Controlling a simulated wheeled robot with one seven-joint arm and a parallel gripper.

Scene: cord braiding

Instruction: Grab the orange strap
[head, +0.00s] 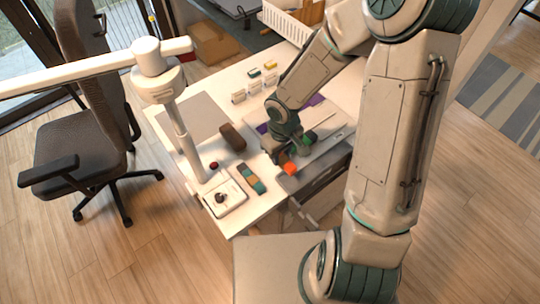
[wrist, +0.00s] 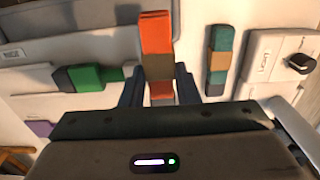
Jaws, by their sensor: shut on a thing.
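The orange strap (wrist: 156,35) stands between the two dark fingers of my gripper (wrist: 159,90) in the wrist view. Its upper part is bright orange and its lower part has darker red and brown bands. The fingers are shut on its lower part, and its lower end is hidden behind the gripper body. In the head view, my gripper (head: 283,152) is low over the white table, and the orange end of the strap (head: 290,168) shows just beside it. I cannot tell whether the strap touches the table.
A green strap (wrist: 88,77) lies to the left and a teal and brown strap (wrist: 218,60) to the right. A white tray (head: 238,205) with a dark knob stands at the table's near corner. A brown block (head: 232,137) and a white lamp post (head: 186,145) are nearby.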

